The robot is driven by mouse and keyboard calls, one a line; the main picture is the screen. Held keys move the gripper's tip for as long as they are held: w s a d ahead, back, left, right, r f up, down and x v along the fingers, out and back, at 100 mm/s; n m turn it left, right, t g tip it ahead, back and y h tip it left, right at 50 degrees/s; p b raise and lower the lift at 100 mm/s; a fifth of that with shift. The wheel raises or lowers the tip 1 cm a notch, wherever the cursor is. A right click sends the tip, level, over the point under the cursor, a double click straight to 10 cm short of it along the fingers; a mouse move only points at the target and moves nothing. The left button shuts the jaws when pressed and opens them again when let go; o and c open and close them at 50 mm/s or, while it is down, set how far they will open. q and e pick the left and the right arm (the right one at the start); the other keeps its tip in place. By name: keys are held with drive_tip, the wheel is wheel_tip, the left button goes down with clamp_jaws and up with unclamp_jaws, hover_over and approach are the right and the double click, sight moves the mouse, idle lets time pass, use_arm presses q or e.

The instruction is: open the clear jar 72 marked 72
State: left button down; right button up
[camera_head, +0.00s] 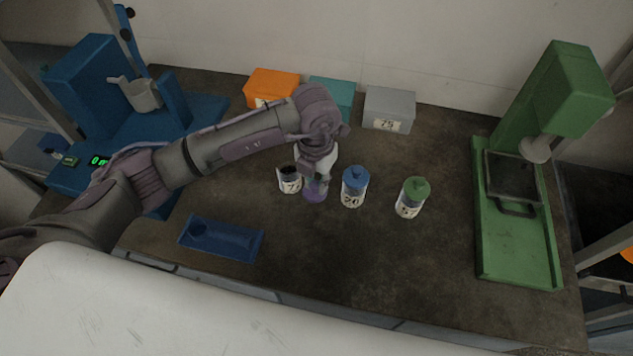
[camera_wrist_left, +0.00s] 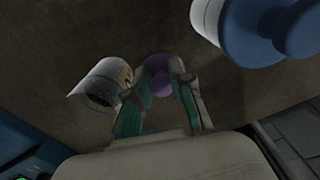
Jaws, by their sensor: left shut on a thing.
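The clear jar (camera_head: 289,182) has a white label on which a 7 shows; the rest of the number is hidden or too small. It stands upright with its dark mouth uncovered. In the left wrist view the open jar (camera_wrist_left: 104,82) is left of my fingers. My left gripper (camera_head: 314,180) is just right of the jar, pointing down. In the wrist view the left gripper (camera_wrist_left: 161,86) is shut on a purple lid (camera_wrist_left: 157,63). The lid (camera_head: 315,193) is beside the jar, low over the bench; I cannot tell whether it touches the bench. My right gripper is not in view.
A blue-lidded jar (camera_head: 354,187) stands close right of the purple lid, and a green-lidded jar (camera_head: 412,197) farther right. A blue tray (camera_head: 221,239) lies front left. Orange (camera_head: 272,87), teal (camera_head: 331,93) and grey (camera_head: 389,106) boxes stand behind. A green machine (camera_head: 515,245) stands right.

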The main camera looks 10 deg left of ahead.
use_arm(q)
wheel_tip(320, 180, down, 2)
drive_tip(key=shift+f, duration=0.1)
drive_tip(key=c, duration=1.5)
unclamp_jaws()
drive_tip(key=shift+f, duration=0.1)
drive_tip(key=o, duration=0.5)
